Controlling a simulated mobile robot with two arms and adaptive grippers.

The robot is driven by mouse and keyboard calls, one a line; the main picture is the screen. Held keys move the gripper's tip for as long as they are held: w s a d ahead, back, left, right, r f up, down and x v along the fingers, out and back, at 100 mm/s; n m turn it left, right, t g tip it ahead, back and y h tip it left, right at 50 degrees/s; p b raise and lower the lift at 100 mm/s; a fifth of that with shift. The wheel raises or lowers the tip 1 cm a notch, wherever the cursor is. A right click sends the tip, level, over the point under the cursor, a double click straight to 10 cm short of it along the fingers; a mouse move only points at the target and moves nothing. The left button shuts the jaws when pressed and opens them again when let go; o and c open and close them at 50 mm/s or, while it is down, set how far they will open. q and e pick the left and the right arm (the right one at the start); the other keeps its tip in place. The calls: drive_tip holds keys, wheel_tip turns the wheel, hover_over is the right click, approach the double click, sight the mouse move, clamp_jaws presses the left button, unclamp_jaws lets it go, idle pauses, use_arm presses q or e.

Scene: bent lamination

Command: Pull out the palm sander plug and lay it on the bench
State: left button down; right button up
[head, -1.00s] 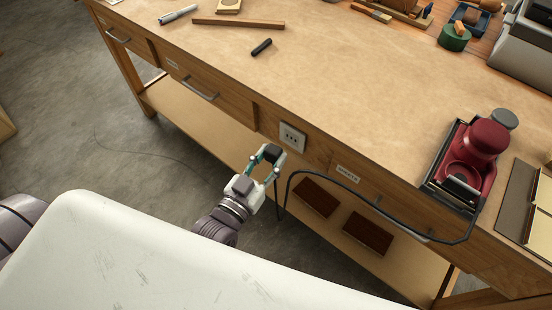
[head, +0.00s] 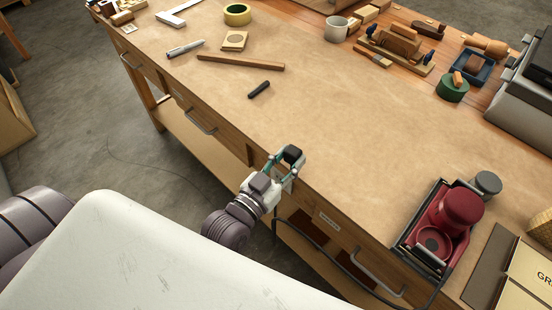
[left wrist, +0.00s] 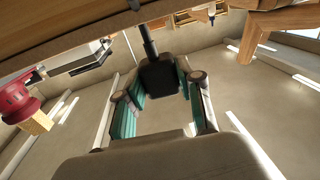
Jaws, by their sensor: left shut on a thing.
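My left gripper (head: 285,163) is shut on the black plug (head: 292,154), at the bench's front edge in the head view. In the left wrist view the plug (left wrist: 159,76) sits between the teal finger pads, with its dark cable (left wrist: 148,42) leading away from it. The plug is clear of the pale wall socket on the bench front, which my gripper mostly hides. The red palm sander (head: 458,210) stands in a black tray at the bench's right front. A dark cable (head: 330,262) hangs in front of the bench below it. My right gripper is not in view.
The bench top (head: 350,150) is bare around its middle. Drawer handles stick out along the front.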

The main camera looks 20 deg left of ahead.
sight(298, 143)
use_arm(q)
drive_tip(key=shift+m+h, duration=0.6)
drive_tip(key=shift+h, duration=0.2)
drive_tip(key=w+r+p, duration=0.1)
drive_tip(key=p, duration=0.1)
drive_tip(key=w+r+p, duration=0.1)
drive_tip(key=w+r, duration=0.1)
drive_tip(key=shift+w+d+p, duration=0.3)
drive_tip(key=shift+d+p, duration=0.05)
drive_tip(key=shift+d, duration=0.05)
drive_tip(key=w+p, duration=0.2)
drive_tip(key=w+a+r+p, duration=0.1)
drive_tip(key=shift+w+a+m+g+h, duration=0.1)
drive_tip(key=shift+w+m+g+h, duration=0.1)
drive_tip(key=shift+m+g+h, duration=0.15)
drive_tip(key=shift+w+a+p, duration=0.15)
drive_tip(key=shift+w+p, duration=0.1)
drive_tip(key=shift+p, duration=0.1)
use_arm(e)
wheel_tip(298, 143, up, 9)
use_arm(q)
drive_tip(key=shift+w+f+b, duration=0.1)
drive_tip(key=shift+f+b, duration=0.2)
drive_tip(key=shift+f, duration=0.1)
wheel_tip(298, 143, down, 6)
drive_tip(key=b, duration=0.6)
drive_tip(key=shift+r, duration=0.1)
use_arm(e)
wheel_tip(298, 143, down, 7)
